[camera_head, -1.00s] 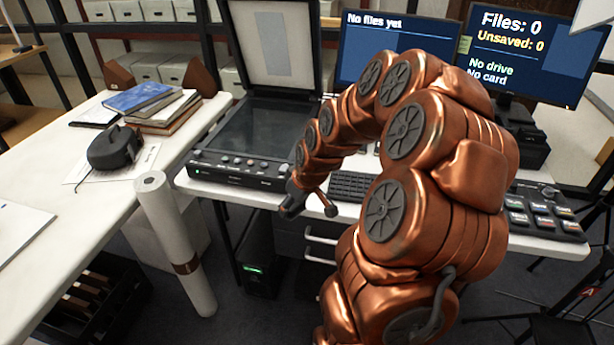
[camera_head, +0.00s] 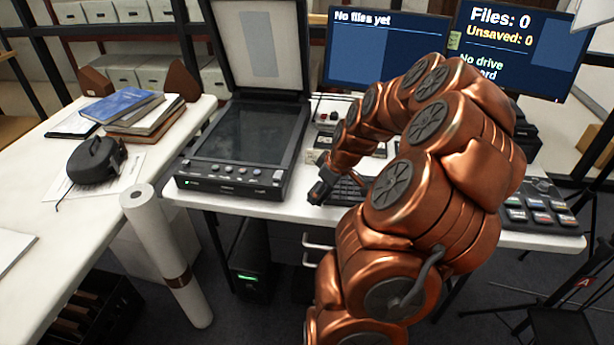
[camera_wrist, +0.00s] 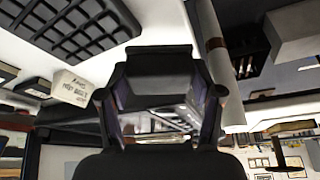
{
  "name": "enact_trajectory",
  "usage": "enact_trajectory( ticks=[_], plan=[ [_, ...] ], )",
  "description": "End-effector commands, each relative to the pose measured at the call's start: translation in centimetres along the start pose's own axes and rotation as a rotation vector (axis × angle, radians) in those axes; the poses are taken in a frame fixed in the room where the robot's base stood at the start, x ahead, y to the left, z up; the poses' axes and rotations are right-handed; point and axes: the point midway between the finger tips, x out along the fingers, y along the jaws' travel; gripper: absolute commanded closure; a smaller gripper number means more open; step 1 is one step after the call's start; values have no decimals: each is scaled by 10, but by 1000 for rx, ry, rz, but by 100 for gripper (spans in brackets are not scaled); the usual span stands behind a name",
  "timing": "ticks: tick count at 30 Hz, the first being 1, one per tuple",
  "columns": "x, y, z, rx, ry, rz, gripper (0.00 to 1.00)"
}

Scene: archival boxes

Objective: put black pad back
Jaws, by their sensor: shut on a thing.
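My gripper (camera_head: 323,188) is at the front edge of the white desk, between the scanner and the keyboard (camera_head: 345,190). In the wrist view my gripper (camera_wrist: 160,85) has a dark block across its fingertips, which looks like the black pad (camera_wrist: 160,58). The jaws are shut on it. In the head view the pad is too small and dark to tell apart from the gripper. The keyboard also shows at the upper left of the wrist view (camera_wrist: 75,28).
The flatbed scanner (camera_head: 232,180) stands left of my gripper with its lid up. A small white box with writing (camera_head: 318,150) sits behind the gripper. An upright white roll (camera_head: 160,235) stands by the left table. A card panel (camera_head: 540,210) is at right.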

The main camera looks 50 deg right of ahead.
Motion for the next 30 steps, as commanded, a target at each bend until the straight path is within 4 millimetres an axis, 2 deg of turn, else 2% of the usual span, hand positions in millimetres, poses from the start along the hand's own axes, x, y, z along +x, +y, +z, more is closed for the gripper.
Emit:
enact_trajectory(
  ticks=[10,18,24,30],
  plan=[
    [21,36,-41,-4,1,1,67],
    [36,60,-66,-3,0,0,67],
    [42,68,-74,-3,0,-1,67],
    [51,69,-71,-2,0,-2,67]
  ],
)
